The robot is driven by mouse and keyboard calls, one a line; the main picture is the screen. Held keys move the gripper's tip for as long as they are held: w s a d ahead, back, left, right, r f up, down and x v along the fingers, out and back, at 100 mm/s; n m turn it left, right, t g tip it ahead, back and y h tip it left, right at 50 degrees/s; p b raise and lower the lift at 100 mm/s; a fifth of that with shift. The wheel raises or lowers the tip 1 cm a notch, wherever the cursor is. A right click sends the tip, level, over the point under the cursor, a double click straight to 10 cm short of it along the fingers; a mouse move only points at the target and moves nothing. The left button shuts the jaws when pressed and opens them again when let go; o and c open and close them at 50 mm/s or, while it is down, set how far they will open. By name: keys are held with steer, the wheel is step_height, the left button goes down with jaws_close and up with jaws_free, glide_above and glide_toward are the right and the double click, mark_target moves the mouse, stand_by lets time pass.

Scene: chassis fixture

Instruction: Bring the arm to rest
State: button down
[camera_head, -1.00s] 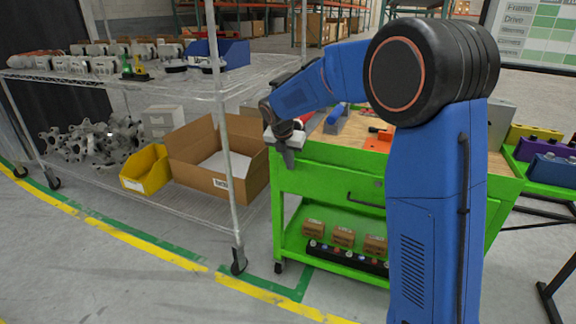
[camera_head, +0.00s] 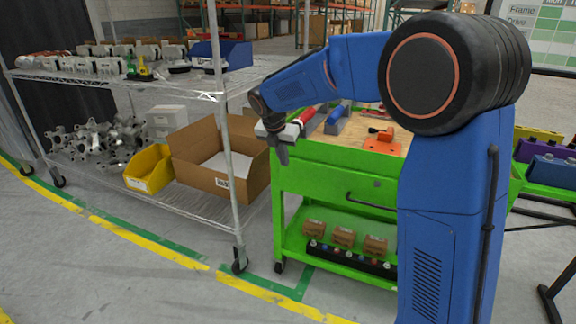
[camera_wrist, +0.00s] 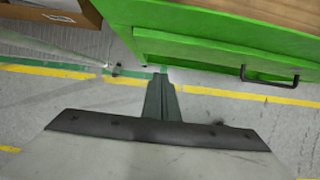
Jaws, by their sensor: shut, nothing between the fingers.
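My blue arm rises at the right of the head view and bends over to the left. My gripper (camera_head: 281,150) hangs at its end, pointing down, in front of the left corner of the green cart (camera_head: 330,190). In the wrist view my gripper (camera_wrist: 160,82) shows its two fingers together, with nothing between them. Below it there is bare floor with a yellow and green line. The cart's green side and black handle (camera_wrist: 270,76) show beyond the fingertips at the upper right.
A wire shelf (camera_head: 180,203) stands left of the cart with an open cardboard box (camera_head: 200,172) and a yellow bin (camera_head: 149,168). An orange tool holder (camera_head: 383,141) is on the cart top. The floor in front is clear.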

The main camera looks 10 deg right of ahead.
steer(key=v, duration=0.5)
steer(key=s+d+r+m, duration=0.1)
steer(key=s+d+m, duration=0.35)
steer(key=s, duration=0.25)
steer(key=s+d+r+m+y, duration=0.1)
steer(key=s+d+m, duration=0.2)
steer(key=s+m, duration=0.35)
steer(key=s+d+r+m, duration=0.1)
steer(key=s+d+m, duration=0.25)
steer(key=s, duration=0.55)
steer(key=s+d+f+m, duration=0.1)
steer(key=s+f+m, duration=0.2)
steer(key=s+m, duration=0.2)
steer(key=s+d+f+m+y, duration=0.1)
steer(key=s+m, duration=0.3)
steer(key=s, duration=0.4)
steer(key=s+d+f+m+t, duration=0.1)
steer(key=s+d+f+m, duration=0.1)
steer(key=s+f+m, duration=0.2)
steer(key=s+m, duration=0.1)
steer(key=s, duration=0.2)
steer(key=shift+f+m+y, duration=0.3)
steer(key=shift+f+m, duration=0.05)
steer(key=shift+s, duration=0.15)
